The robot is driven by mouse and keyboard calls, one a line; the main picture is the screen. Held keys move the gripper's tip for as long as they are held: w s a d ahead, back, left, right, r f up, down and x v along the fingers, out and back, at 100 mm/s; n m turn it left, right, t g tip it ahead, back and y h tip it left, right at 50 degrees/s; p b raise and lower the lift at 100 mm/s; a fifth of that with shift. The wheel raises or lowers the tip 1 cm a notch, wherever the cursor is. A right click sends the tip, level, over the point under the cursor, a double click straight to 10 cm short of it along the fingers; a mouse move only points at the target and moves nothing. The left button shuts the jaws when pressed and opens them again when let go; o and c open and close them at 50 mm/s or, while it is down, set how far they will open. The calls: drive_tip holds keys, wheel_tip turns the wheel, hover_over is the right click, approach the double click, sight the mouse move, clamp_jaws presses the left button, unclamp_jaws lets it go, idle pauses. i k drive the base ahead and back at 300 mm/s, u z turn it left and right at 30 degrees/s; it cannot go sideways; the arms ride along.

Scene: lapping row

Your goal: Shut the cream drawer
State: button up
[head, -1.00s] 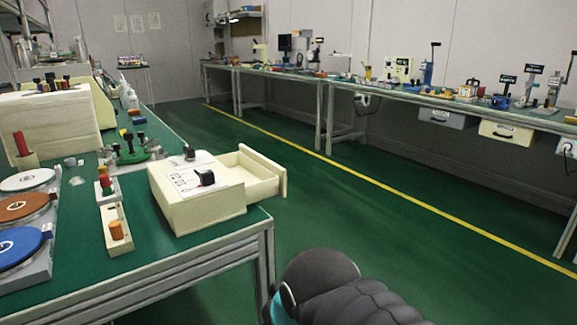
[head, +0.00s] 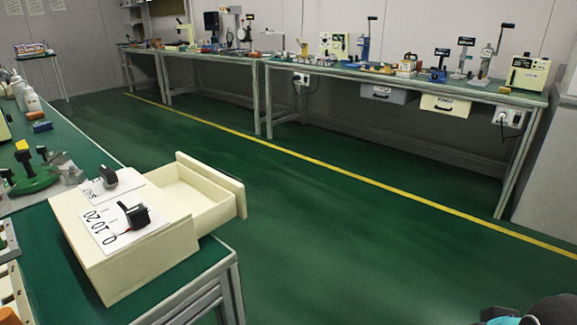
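The cream drawer (head: 208,200) is pulled out of a cream box (head: 125,262) on the green bench at the left. It sticks out to the right past the bench edge, its front panel (head: 212,184) facing right. The inside of the drawer looks empty. Two black knobs on white dial cards sit on top of the box. A part of my arm shows at the bottom right corner, well apart from the drawer. My gripper's fingers are not in the picture.
The green bench (head: 78,146) holds a green fixture (head: 36,178) and bottles. A long bench (head: 360,72) with tools and presses runs along the far wall, with a grey drawer and another cream drawer (head: 446,104) under it. Green floor between the benches is clear, with a yellow line.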

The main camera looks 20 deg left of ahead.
sight(214, 197)
drive_tip(key=z, duration=0.25)
drive_tip(key=i, duration=1.7)
drive_tip(key=u, duration=3.4)
drive_tip(key=i, duration=0.5)
drive_tip(key=u, duration=0.35)
drive_tip(key=k, duration=1.2)
drive_tip(key=z, duration=0.7)
drive_tip(key=i, duration=0.5)
drive_tip(key=u, duration=0.1)
